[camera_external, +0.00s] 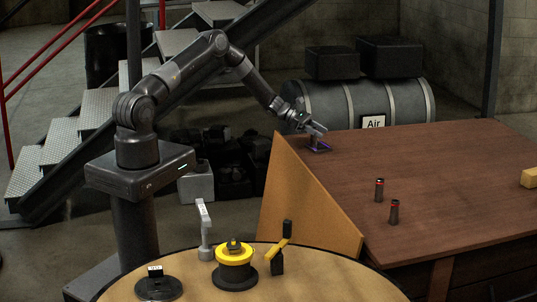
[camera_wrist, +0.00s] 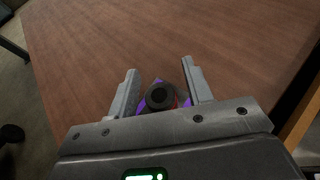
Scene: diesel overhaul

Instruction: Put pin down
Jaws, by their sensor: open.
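My gripper (camera_external: 316,130) is over the far left corner of the brown table. In the wrist view its two fingers (camera_wrist: 160,72) are spread apart. A dark round piece with a hollow end, seemingly the pin (camera_wrist: 159,97), sits between them, with visible gaps to the fingers. Purple (camera_wrist: 187,101) and a little red show around it. In the external view a purple stand (camera_external: 319,149) is on the table just under my gripper. The pin cannot be made out there. Whether it rests in the stand or on the table is unclear.
Two dark cylinders with red bands (camera_external: 379,190) (camera_external: 394,212) stand upright on the brown table (camera_external: 450,165). A yellow block (camera_external: 529,178) lies at its right edge. A round table in front holds a yellow spool (camera_external: 235,257) and tools.

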